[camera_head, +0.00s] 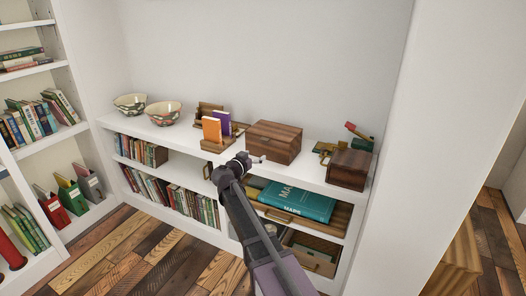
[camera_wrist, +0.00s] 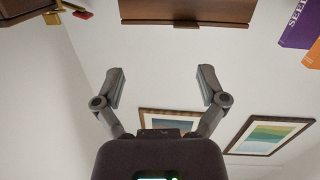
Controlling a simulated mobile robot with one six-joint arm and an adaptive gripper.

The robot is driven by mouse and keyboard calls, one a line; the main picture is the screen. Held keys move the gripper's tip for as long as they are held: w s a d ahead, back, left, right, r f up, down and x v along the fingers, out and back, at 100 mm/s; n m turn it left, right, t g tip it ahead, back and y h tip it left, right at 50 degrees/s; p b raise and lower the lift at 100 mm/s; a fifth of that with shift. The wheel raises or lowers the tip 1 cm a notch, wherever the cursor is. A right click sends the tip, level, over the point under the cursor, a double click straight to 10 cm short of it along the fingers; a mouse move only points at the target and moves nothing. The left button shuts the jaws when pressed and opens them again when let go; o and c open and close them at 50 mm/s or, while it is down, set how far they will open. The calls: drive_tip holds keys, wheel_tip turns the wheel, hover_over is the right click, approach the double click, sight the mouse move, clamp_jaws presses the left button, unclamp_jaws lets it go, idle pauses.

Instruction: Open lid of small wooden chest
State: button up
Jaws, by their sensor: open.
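A brown wooden chest (camera_head: 274,142) with a shut lid sits on the white shelf top, right of the middle. A smaller dark wooden box (camera_head: 348,170), also shut, stands farther right near the front edge. I cannot tell for sure which is the small chest. My gripper (camera_head: 255,159) is at the left front of the larger chest in the head view; contact cannot be told. In the wrist view my gripper (camera_wrist: 160,78) is open with nothing between its fingers. A wooden chest (camera_wrist: 187,12), partly cut off, shows beyond the fingertips there.
Orange and purple books stand in a wooden holder (camera_head: 216,144) left of the larger chest. Two patterned bowls (camera_head: 163,113) are farther left. Small items (camera_head: 358,131) lie behind the smaller box. A teal book (camera_head: 298,200) and open drawers are below the shelf top (camera_head: 312,158).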

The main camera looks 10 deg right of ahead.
sight(264, 139)
drive_tip(key=w+a, duration=0.1)
drive_tip(key=w+a+t+b, duration=0.1)
drive_tip(key=shift+a+f+t, duration=0.2)
drive_tip(key=shift+a+t, duration=0.1)
drive_tip(key=shift+a, duration=0.05)
drive_tip(key=shift+d, duration=0.1)
drive_tip(key=x, duration=1.3)
drive_tip(key=shift+w+d+f, duration=0.1)
drive_tip(key=shift+w+d, duration=0.05)
drive_tip(key=shift+w, duration=0.25)
